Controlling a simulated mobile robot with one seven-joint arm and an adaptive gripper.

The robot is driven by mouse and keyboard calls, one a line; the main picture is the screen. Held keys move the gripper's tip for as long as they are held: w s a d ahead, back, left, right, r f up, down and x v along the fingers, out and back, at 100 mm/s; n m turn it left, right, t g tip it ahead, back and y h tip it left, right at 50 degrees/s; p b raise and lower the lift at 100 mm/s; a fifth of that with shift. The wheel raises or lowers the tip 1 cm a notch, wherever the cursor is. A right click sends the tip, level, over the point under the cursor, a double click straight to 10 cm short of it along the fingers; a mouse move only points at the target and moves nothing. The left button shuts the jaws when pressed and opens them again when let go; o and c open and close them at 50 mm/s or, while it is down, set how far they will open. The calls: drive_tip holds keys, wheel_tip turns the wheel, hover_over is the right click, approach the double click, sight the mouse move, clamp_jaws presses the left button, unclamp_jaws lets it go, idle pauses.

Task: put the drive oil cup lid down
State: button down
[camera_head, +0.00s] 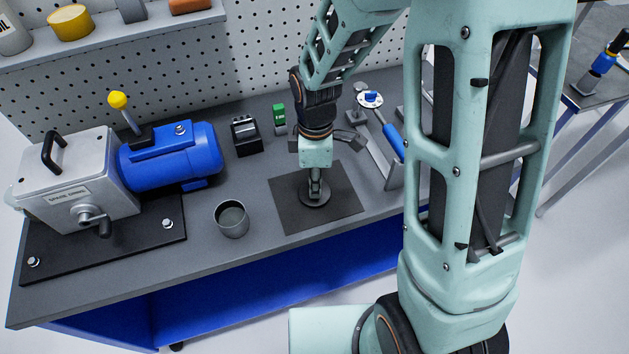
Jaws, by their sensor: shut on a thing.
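The drive oil cup lid, a round grey disc (314,198), is under my gripper (315,184) in the head view. My gripper points down and is shut on the lid's upper part; the fingers hide some of it. The lid is over the middle of a dark square mat (347,207) on the bench, at or very close to its surface. I cannot tell if it touches the mat. An open grey cup (231,219) stands left of the mat, with no lid on it.
A spare drive with a blue motor (172,158) and yellow-topped stem (118,101) stands at left on a black plate. Behind the mat are a black block (246,137) and a green-topped item (279,116). A blue-handled tool (392,139) on a grey stand is right.

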drive_tip(key=shift+f, duration=0.2)
drive_tip(key=c, duration=1.7)
unclamp_jaws()
drive_tip(key=shift+c, duration=0.2)
drive_tip(key=shift+r, duration=0.1)
wheel_tip(320, 180, up, 12)
drive_tip(key=shift+r+p, duration=0.15)
drive_tip(key=shift+p, duration=0.2)
